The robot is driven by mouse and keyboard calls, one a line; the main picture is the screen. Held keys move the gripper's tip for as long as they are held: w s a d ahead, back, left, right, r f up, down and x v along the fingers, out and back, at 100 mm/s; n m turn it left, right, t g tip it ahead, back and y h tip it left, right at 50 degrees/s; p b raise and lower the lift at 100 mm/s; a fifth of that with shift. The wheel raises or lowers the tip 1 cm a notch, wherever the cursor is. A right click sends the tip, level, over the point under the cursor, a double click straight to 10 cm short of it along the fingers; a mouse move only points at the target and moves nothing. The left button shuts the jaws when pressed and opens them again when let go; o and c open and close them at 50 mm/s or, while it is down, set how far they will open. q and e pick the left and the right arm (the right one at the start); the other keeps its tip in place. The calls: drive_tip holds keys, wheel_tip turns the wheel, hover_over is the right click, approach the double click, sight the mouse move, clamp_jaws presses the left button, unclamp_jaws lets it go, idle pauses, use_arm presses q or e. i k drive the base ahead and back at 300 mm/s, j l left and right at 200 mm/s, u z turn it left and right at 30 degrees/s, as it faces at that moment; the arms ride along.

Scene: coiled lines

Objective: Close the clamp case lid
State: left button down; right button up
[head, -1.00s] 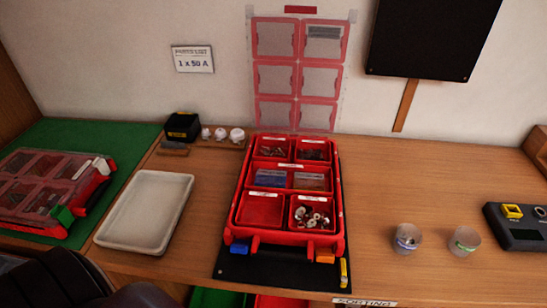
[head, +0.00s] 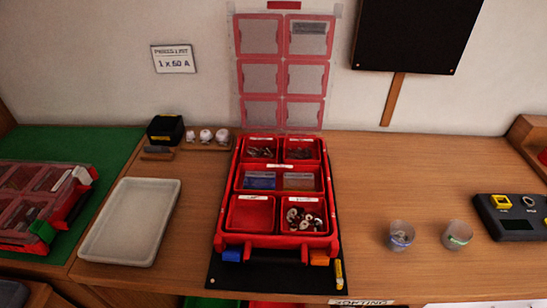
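The red clamp case (head: 221,240) stands on a black mat (head: 265,275) in the middle of the table. Its lid (head: 283,70), clear with red-framed panels, stands upright and open at the case's back edge. The case holds several red bins with small parts, blue and tan pieces; the front left bin looks empty. A blue latch (head: 232,255) and an orange latch (head: 319,258) sit at its front edge. Neither of my grippers is in view.
A white tray (head: 92,247) lies left of the case. A second, closed case (head: 70,190) is on a green mat (head: 105,143) at far left. Two small cups (head: 401,235) and a dark device (head: 515,217) are at the right. The table between case and cups is clear.

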sight(283, 34)
drive_tip(key=k+l+z, duration=0.1)
drive_tip(key=l+z, duration=0.85)
drive_tip(key=k+j, duration=0.05)
